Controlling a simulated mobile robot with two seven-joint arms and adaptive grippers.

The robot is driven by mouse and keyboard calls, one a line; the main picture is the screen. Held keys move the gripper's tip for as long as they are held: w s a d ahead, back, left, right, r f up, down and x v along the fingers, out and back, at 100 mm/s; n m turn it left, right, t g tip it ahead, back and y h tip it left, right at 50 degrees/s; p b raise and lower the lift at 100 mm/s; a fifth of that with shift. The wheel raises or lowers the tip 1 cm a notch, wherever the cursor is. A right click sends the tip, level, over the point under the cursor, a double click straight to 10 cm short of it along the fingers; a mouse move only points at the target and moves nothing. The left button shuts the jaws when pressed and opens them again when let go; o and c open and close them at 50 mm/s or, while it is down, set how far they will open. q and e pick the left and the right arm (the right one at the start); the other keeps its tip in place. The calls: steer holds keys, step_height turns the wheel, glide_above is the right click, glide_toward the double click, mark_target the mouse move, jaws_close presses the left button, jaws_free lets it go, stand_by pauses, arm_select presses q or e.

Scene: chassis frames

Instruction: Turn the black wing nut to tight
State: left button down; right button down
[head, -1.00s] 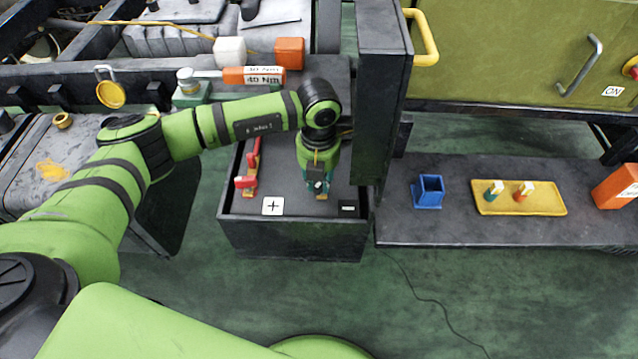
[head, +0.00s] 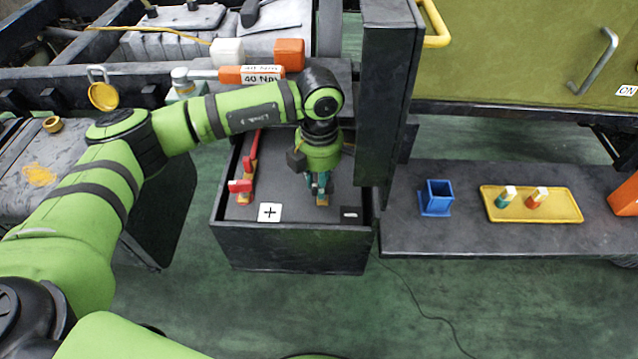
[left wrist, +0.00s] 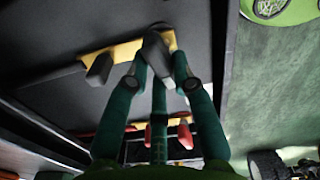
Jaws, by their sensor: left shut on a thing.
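My left gripper (head: 320,192) points down into the open black box, at its right part near the minus label (head: 352,213). In the left wrist view its green fingers (left wrist: 160,65) are closed around a dark wing nut (left wrist: 155,48), the black wing nut, at one end of a brass-coloured strip (left wrist: 125,50). In the head view the gripper hides most of this nut, and I cannot tell how tight it is. A second dark block (left wrist: 98,68) stands on the same strip. My right gripper is not in view.
Red parts (head: 240,186) on another brass strip stand at the box's left, by the plus label (head: 270,212). A dark upright panel (head: 385,100) rises right of the box. A shelf holds a blue holder (head: 436,197) and a yellow tray (head: 560,205).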

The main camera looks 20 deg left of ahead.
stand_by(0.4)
arm_select(q)
steer(key=c, duration=1)
jaws_free()
steer(key=shift+c, duration=0.2)
steer(key=shift+r, duration=3.8)
